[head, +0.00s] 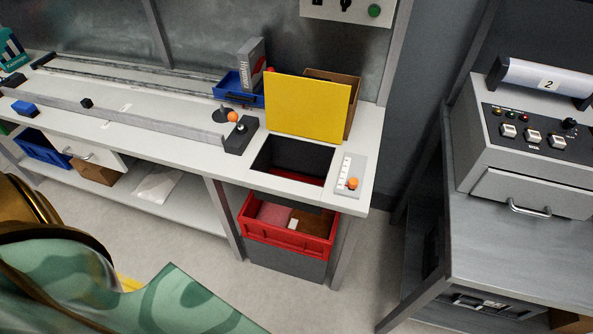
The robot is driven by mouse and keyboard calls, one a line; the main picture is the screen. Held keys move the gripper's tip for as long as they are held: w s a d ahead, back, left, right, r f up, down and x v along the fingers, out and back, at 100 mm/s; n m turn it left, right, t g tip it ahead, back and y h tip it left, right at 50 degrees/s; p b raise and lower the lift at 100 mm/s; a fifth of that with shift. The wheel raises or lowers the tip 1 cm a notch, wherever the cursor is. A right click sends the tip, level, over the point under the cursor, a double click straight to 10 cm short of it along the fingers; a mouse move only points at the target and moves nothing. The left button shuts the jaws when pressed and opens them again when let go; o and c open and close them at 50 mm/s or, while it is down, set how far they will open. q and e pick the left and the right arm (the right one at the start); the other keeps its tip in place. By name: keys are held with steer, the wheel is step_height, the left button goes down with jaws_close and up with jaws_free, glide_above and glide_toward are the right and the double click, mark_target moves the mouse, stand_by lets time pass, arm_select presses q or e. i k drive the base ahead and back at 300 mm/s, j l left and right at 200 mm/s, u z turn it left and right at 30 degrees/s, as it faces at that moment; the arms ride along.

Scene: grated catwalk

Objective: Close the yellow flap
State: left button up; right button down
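The yellow flap (306,108) stands raised, nearly upright, at the back edge of a rectangular opening (292,160) in the white workbench top. The opening is uncovered and dark inside, with some red showing at its bottom. The flap's front face is in full view. Neither of my grippers can be made out in the head view. Large green-patterned and gold parts, which look like mine, fill the lower left corner, well apart from the flap.
A cardboard box (351,98) stands behind the flap, and a blue bin (238,88) is to its left. A panel with an orange knob (352,184) lies right of the opening. A red crate (285,242) sits below the bench. A grey machine (530,140) stands at right.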

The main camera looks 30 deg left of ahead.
mark_target(308, 106)
steer(key=u, duration=2)
steer(key=i+j+z, duration=0.3)
steer(key=i, duration=0.2)
steer(key=i+j+z, duration=0.3)
steer(key=i, duration=0.2)
